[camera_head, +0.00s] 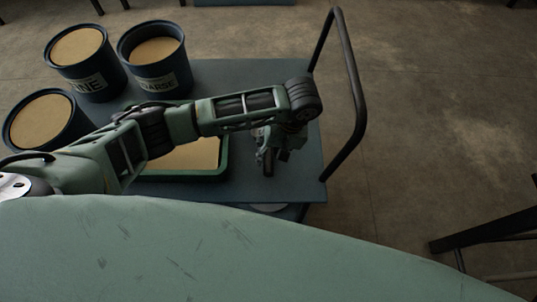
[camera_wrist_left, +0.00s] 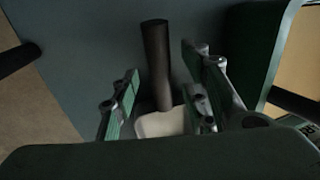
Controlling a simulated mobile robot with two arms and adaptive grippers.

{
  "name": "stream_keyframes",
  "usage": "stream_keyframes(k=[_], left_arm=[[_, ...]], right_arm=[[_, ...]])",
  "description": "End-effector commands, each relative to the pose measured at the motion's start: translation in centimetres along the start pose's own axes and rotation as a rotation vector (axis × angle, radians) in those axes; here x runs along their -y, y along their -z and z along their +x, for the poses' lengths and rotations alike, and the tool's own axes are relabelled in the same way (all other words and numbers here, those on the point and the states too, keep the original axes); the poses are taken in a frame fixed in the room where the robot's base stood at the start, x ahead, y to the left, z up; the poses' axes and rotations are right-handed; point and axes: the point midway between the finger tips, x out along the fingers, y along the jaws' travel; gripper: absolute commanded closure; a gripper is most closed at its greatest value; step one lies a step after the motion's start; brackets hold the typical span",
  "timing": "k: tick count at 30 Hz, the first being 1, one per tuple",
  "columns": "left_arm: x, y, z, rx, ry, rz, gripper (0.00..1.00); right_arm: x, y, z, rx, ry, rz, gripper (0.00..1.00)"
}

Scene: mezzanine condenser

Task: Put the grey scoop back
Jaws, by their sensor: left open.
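The scoop shows in the left wrist view, with a dark, straight handle (camera_wrist_left: 156,60) and a pale grey bowl (camera_wrist_left: 160,122). It lies on the blue-grey cart top. My left gripper (camera_wrist_left: 165,92) is open, with one finger on each side of the scoop and a gap at both sides. I cannot tell its height above the scoop. In the head view my left gripper (camera_head: 267,160) points down over the right end of the cart, and I cannot make out the scoop there. My right gripper is not in view.
A green-rimmed tray (camera_head: 224,168) of tan material is left of my left gripper, partly under my arm. A bucket marked COARSE (camera_head: 157,84) and two more buckets stand at the left. The cart's dark handle rail (camera_head: 352,140) rises at the right. Open floor lies beyond.

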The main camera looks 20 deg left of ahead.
Motion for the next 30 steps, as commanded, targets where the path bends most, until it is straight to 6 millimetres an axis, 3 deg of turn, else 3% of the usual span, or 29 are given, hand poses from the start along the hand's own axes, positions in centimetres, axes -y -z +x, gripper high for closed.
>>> stream_keyframes(k=[6, 12, 30], left_arm=[[-0.1, 0.1, -4.9, -0.002, -0.004, 0.0, 0.59], [0.1, 0.1, -7.4, -0.002, 0.0, -0.001, 0.59], [0.0, 0.0, -7.8, 0.001, 0.001, -0.001, 0.59]], right_arm=[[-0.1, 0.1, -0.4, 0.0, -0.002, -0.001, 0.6], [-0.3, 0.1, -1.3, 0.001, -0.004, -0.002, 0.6], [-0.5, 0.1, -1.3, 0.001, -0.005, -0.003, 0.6]])
